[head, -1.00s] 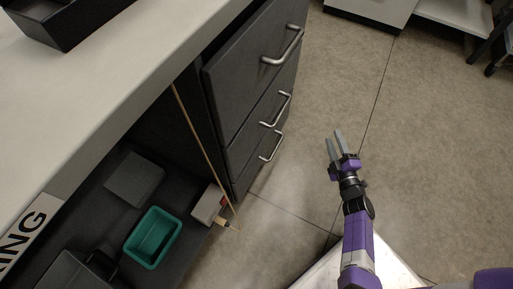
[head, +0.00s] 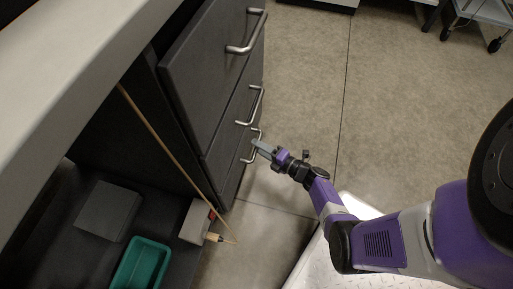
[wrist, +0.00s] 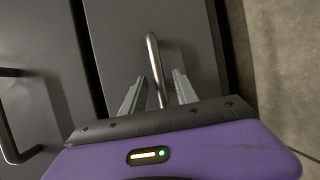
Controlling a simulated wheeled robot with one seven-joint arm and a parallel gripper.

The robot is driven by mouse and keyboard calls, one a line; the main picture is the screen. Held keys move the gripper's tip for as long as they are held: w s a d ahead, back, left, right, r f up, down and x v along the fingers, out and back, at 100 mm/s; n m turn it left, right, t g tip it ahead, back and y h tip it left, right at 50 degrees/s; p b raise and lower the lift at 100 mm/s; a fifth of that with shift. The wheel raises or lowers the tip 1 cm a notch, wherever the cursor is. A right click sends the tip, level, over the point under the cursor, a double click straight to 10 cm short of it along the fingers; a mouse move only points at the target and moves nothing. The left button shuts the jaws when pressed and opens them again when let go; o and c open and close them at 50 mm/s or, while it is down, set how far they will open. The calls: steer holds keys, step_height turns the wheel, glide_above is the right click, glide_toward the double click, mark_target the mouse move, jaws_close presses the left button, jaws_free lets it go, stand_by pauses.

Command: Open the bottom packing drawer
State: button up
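The bottom drawer (head: 231,186) is the lowest dark grey front in the stack of drawers, and it looks shut. Its metal bar handle (head: 251,147) is partly covered by my gripper in the head view. My gripper (head: 259,147) is at that handle. In the wrist view the handle (wrist: 153,60) runs between the two grey fingers of my gripper (wrist: 158,92). The fingers are apart, with a gap on each side of the bar.
The middle drawer (head: 223,137) and the top drawer (head: 205,75) are above; the top one stands out a little. A wooden stick (head: 165,150) leans beside the cabinet. A teal bin (head: 142,266) and grey box (head: 108,210) sit at lower left.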

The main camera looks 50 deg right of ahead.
steer(key=shift+w+f, duration=0.1)
steer(key=shift+w, duration=0.6)
jaws_close()
stand_by(1.0)
